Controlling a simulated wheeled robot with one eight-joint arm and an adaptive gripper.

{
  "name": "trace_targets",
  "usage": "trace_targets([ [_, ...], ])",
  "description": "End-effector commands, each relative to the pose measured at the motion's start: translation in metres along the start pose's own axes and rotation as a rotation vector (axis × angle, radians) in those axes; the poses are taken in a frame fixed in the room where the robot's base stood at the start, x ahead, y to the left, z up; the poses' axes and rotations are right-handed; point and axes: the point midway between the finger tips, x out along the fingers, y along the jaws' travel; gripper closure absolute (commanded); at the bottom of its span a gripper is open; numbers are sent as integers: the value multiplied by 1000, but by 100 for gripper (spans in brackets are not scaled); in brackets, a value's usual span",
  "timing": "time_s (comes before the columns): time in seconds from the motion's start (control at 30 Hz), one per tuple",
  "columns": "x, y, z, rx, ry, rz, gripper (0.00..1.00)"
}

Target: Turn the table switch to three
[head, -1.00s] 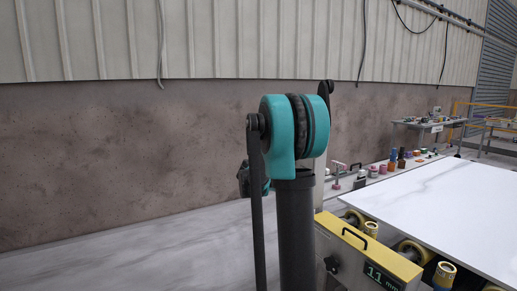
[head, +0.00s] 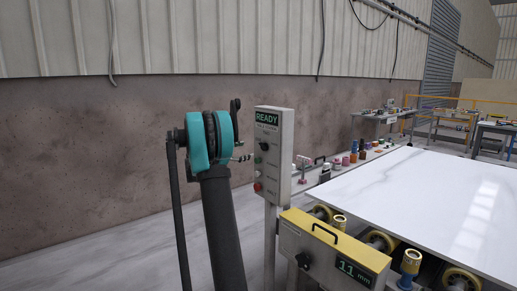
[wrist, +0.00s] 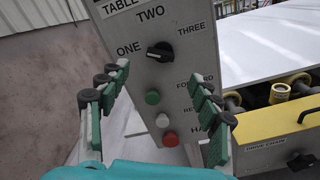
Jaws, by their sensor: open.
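The table switch is a black rotary knob (wrist: 160,52) on a grey control panel (wrist: 190,75), with ONE to its left, TWO above and THREE to its upper right. A pale mark shows at its left end, on the ONE side. In the head view the panel (head: 285,150) stands upright with a READY display, and the knob (head: 264,146) is small there. My gripper (wrist: 160,75) is open and empty, its fingers spread either side of the panel's lower part, with the knob ahead of them. No contact with the knob shows.
Green, white and red buttons (wrist: 152,97) sit below the knob, between the fingers in the picture. A yellow unit (head: 335,240) with a handle, an 11 mm display and another black knob stands to the right. Beyond is a large white slab (head: 430,195) on rollers.

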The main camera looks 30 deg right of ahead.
Motion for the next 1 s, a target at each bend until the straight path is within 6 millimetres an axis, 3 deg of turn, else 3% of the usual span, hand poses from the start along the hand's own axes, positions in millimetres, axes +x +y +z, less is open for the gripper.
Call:
trace_targets([
  [0.2, 45, -1, 0, 1, -1, -2, 36],
  [0.43, 80, -1, 0, 1, -1, -2, 36],
  [0.63, 93, 0, 0, 1, 0, -1, 36],
  [0.93, 95, 0, 0, 1, 1, -1, 36],
  [1.0, 95, 0, 0, 1, 1, -1, 45],
])
